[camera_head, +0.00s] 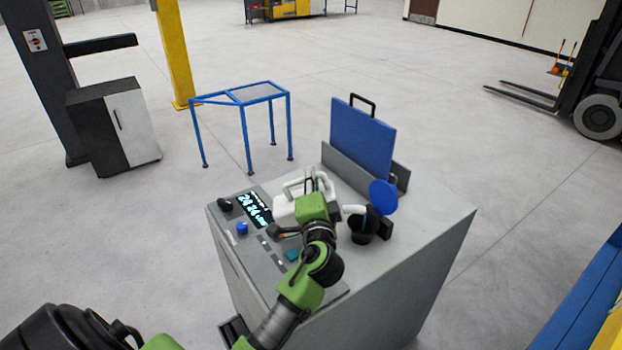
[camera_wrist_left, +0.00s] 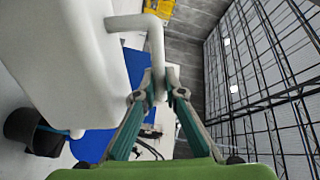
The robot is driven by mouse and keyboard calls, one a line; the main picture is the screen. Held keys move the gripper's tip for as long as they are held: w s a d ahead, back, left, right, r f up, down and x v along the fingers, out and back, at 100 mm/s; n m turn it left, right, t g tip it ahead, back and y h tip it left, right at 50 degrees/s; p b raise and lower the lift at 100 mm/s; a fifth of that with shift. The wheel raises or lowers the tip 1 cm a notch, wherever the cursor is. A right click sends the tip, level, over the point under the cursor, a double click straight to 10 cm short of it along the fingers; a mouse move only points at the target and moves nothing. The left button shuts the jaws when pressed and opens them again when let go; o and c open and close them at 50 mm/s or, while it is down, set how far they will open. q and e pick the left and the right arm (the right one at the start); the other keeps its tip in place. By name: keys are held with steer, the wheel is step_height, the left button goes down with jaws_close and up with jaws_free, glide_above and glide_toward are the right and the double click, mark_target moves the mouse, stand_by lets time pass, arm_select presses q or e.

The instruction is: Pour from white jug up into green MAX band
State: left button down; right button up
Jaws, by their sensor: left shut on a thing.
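The white jug (camera_head: 287,211) is over the grey machine top in the head view, partly hidden by my green arm. My left gripper (camera_head: 314,182) is at the jug's handle. In the left wrist view the teal fingers (camera_wrist_left: 158,92) are shut on the white handle (camera_wrist_left: 155,45), and the jug's body (camera_wrist_left: 60,55) fills the upper left. A black cup-like opening (camera_head: 361,228) with a round blue lid (camera_head: 383,195) raised stands right of the jug; a white tube-like part (camera_head: 352,209) reaches towards it. I cannot make out a green MAX band or any liquid. My right gripper is not in view.
The grey machine (camera_head: 425,240) has a lit display (camera_head: 254,208), a blue knob (camera_head: 242,228) and other controls on the left. A blue panel (camera_head: 360,138) with a black handle stands behind the jug. A blue-framed stand (camera_head: 248,97) is farther back on open floor.

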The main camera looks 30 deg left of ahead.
arm_select(q)
steer(key=shift+w+d+r+m+p, duration=0.3)
steer(key=shift+d+r+m+p, duration=0.2)
steer(key=shift+r+p, duration=0.2)
stand_by(1.6)
steer(key=shift+w+d+r+m+p, duration=0.75)
steer(key=shift+d+r+m+p, duration=0.25)
steer(key=shift+p, duration=0.25)
stand_by(3.8)
